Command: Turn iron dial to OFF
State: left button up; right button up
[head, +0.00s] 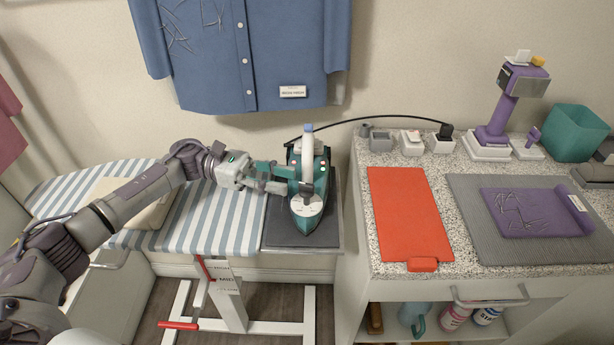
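The iron (308,212), teal and white with a light handle, lies on a dark rest pad (275,230) at the right end of the ironing board. Its nose points toward me. A pale round part near the nose may be the dial, but its markings are too small to read. My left gripper (284,179) reaches in from the left with its fingertips at the iron's left side, beside the handle. Its two fingers look spread apart with nothing clearly between them. I cannot tell whether they touch the iron. My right gripper is not in view.
The striped ironing board (205,225) carries a folded beige cloth (150,212). A black cord (385,117) runs from the iron to a plug on the speckled counter (375,262). A red mat (408,210) lies there. A blue shirt (245,60) hangs behind.

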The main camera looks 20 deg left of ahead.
aim_at(307, 184)
pick_arm(q)
jog(key=d+p, duration=0.1)
jog(key=d, duration=0.3)
jog(key=shift+d+r, duration=0.15)
jog(key=shift+d, duration=0.7)
jog(key=c, duration=0.4)
grip_shut()
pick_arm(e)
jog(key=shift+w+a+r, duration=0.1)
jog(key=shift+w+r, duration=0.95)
